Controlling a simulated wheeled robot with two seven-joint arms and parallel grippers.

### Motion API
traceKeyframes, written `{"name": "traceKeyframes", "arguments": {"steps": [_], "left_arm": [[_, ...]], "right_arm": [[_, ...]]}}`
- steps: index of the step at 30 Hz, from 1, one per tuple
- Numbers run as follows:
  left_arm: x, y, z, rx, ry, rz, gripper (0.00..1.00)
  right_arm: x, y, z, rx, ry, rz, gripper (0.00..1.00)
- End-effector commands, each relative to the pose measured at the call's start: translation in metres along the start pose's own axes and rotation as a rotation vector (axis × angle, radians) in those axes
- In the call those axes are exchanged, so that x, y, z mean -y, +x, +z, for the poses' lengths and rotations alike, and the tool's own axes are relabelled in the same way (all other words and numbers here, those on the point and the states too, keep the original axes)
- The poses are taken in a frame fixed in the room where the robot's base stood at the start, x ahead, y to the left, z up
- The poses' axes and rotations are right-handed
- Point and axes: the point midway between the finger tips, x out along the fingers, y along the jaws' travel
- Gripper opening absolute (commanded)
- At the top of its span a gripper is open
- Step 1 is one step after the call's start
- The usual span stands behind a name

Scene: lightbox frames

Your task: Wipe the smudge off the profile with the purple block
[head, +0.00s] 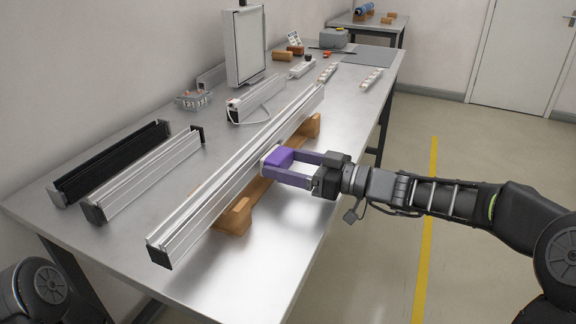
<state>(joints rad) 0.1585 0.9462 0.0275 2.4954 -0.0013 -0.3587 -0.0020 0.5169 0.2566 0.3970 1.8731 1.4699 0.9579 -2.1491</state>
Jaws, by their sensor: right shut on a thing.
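A long silver aluminium profile (205,198) lies on wooden supports (236,217) along the front edge of the metal table (270,255). My right gripper (285,169) is shut on the purple block (277,157). The block is at the near side of the profile, around the middle of its length; its pale face looks to be against or very close to the profile, and I cannot tell if they touch. I cannot make out a smudge on the profile. My left gripper is out of the picture; only a part of my left arm shows at the lower left.
A black profile (110,160) and a shorter silver profile (145,175) lie at the left of the table. A white framed panel (245,45) stands behind. Power strips (327,73), a grey box (333,38) and a grey mat (366,60) are farther back.

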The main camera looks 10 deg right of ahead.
Motion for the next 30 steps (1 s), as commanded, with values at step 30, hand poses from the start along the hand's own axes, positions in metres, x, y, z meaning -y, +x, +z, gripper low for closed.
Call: {"name": "traceKeyframes", "arguments": {"steps": [30], "left_arm": [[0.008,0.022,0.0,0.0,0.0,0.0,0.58]], "right_arm": [[-0.027,0.011,-0.001,-0.002,0.0,0.001,0.4]]}}
